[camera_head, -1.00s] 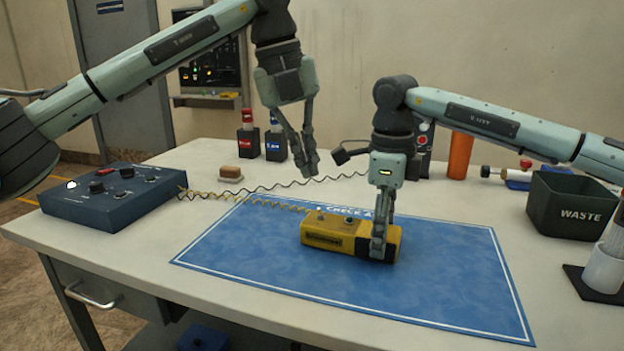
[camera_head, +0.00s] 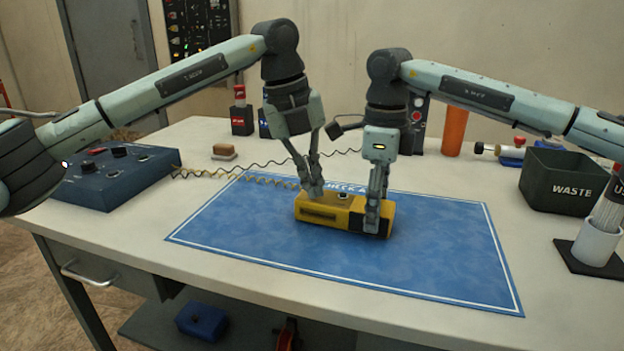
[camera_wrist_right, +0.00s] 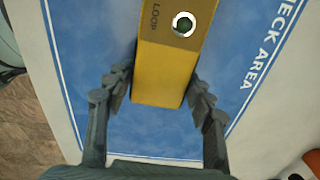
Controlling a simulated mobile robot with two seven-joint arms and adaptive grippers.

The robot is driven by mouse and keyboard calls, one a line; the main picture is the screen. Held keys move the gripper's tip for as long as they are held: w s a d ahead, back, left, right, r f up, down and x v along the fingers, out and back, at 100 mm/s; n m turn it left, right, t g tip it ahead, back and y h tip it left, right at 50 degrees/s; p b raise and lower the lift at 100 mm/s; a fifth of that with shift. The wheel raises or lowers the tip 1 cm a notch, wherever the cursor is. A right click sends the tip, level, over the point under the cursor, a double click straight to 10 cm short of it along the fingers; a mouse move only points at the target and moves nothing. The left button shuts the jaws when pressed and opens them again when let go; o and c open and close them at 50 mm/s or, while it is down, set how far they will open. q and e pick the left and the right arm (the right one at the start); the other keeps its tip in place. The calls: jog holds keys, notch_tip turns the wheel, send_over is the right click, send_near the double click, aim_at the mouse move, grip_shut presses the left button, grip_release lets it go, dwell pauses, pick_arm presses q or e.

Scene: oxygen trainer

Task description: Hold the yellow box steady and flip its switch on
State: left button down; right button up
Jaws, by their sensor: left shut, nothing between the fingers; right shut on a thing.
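The yellow box (camera_head: 328,212) lies on the blue mat (camera_head: 420,265), with a dark right end. My right gripper (camera_head: 372,228) is shut across that right end. In the right wrist view, the box (camera_wrist_right: 165,75) lies between the right fingers (camera_wrist_right: 160,95), and its top shows the word LOOP beside a round dark-green part with a white ring (camera_wrist_right: 183,24). My left gripper (camera_head: 314,193) is shut and empty, its fingertips at the top of the box's left half. It hides part of the top there; a small dark fitting (camera_head: 342,195) shows to its right. I cannot make out the switch's position.
A coiled cable (camera_head: 225,174) runs from the blue control box (camera_head: 115,178) toward the yellow box. A brown block (camera_head: 224,151) lies behind it. A WASTE bin (camera_head: 562,182), an orange cylinder (camera_head: 455,132) and a white holder (camera_head: 597,245) stand at the right. The mat's front is clear.

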pick_arm(q)
jog(key=shift+g, duration=0.3)
jog(key=shift+w+g+y, duration=0.2)
jog(key=shift+g+y, duration=0.1)
jog(key=shift+w+d+r+g, duration=0.1)
jog(key=shift+r+g, duration=0.1)
jog(key=shift+g, duration=0.6)
jog(key=shift+w+d+r+y, duration=0.25)
jog(key=shift+w+y, duration=0.05)
jog(key=shift+w, duration=0.35)
jog(key=shift+r, duration=0.1)
dwell(0.4)
jog(key=shift+r, duration=0.7)
